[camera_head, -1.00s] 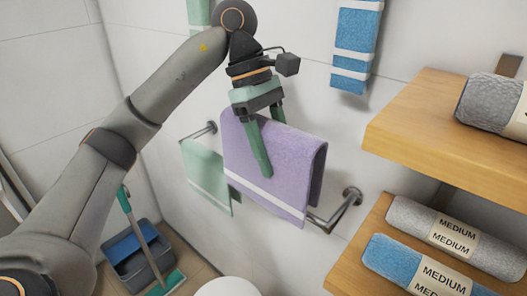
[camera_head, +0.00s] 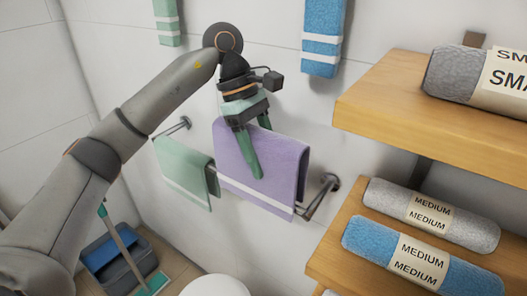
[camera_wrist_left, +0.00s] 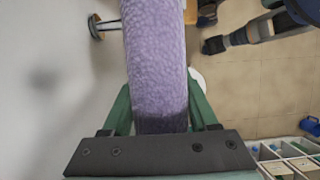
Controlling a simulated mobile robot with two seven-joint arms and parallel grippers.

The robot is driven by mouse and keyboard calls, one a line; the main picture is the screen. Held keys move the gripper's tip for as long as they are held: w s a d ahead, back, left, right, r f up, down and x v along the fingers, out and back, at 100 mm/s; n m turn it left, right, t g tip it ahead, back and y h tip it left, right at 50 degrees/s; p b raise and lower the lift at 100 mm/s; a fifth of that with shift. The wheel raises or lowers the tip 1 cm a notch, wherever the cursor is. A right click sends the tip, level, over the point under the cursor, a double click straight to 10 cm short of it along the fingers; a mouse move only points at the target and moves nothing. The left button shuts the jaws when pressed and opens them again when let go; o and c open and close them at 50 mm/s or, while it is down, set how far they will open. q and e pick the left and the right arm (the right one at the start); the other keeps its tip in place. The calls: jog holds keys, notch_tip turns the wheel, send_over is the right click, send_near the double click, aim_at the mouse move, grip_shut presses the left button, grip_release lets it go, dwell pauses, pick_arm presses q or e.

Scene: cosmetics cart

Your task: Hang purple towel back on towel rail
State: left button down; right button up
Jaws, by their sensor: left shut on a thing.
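The purple towel (camera_head: 275,160), with a white stripe near its lower edge, hangs folded at the metal towel rail (camera_head: 320,198) on the wall. A green towel (camera_head: 183,170) hangs on the same rail to its left. My left gripper (camera_head: 252,150) is shut on the top of the purple towel, one finger in front of it and the other behind. In the left wrist view the purple towel (camera_wrist_left: 155,60) fills the space between the green fingers. I cannot tell whether the towel's fold rests on the rail.
Wooden shelves (camera_head: 375,110) with rolled grey and blue towels stand at the right, close to the rail's right end. A blue towel (camera_head: 323,40) hangs higher on the wall. A bucket with a mop (camera_head: 118,262) stands on the floor at lower left.

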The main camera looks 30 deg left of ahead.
aim_at(263, 191)
pick_arm(q)
notch_tip(263, 191, down, 2)
jog(key=shift+f+b, duration=0.1)
jog(key=shift+b, duration=0.5)
jog(key=shift+f+b, duration=0.3)
jog(key=shift+f, duration=0.15)
notch_tip(263, 191, down, 2)
jog(key=shift+f+b, duration=0.25)
jog(key=shift+b, duration=0.65)
jog(key=shift+f+b, duration=0.6)
jog(key=shift+f, duration=0.2)
jog(key=shift+f+b, duration=0.6)
jog(key=shift+f, duration=0.25)
notch_tip(263, 191, down, 2)
jog(key=shift+f+b, duration=0.15)
jog(key=shift+b, duration=0.65)
jog(key=shift+f+b, duration=0.5)
jog(key=shift+f, duration=0.2)
jog(key=shift+c, duration=0.8)
grip_release()
jog(key=shift+o, duration=0.4)
pick_arm(e)
jog(key=w+a+f, duration=0.1)
jog(key=a+f, duration=0.2)
jog(key=f, duration=0.2)
jog(key=shift+w+f+n+y, duration=0.2)
jog(key=shift+f+n+y, duration=0.05)
jog(key=shift+n+y, duration=0.15)
jog(key=shift+a, duration=0.1)
jog(key=shift+w, duration=0.1)
